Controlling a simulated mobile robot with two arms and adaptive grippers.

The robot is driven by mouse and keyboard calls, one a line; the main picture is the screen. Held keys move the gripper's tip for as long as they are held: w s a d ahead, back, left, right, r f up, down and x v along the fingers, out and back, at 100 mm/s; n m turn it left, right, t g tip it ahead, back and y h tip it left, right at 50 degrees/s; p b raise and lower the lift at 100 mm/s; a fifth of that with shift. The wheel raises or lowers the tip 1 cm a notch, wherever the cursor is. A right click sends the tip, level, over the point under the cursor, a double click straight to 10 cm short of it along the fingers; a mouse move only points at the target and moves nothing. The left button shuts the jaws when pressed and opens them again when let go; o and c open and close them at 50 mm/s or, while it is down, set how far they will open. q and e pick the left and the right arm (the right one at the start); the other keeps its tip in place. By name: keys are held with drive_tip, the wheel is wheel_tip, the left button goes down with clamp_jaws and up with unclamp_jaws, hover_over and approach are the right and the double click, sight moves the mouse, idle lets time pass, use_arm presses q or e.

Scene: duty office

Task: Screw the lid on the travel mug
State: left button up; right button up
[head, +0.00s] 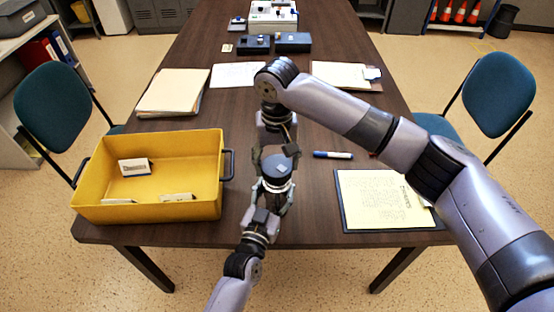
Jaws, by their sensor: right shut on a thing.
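The travel mug (275,188) is upright near the front edge of the table, mostly hidden between my grippers. Its dark body shows only in part. The blue-grey lid (277,170), with a small pale patch on top, is at the mug's top; I cannot tell how it is seated. My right gripper (276,160) reaches down from the far side and is shut on the lid, a finger at each side. My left gripper (271,202) comes from the front, its fingers on both sides of the mug body, closed around it.
A yellow crate (165,211) with a few small cards stands to the left. A clipboard (340,205) with a yellow sheet and a blue marker (333,155) lie to the right. Papers (173,91) and dark boxes (292,42) are farther back. Two chairs flank the table.

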sight(277, 201)
drive_tip(key=shift+f, duration=0.85)
drive_tip(key=shift+f, duration=0.55)
drive_tip(key=m, duration=0.5)
drive_tip(key=shift+f, duration=0.1)
drive_tip(key=m, duration=0.6)
drive_tip(key=shift+a+m, duration=0.1)
drive_tip(key=shift+m, duration=0.2)
drive_tip(key=m, duration=1.5)
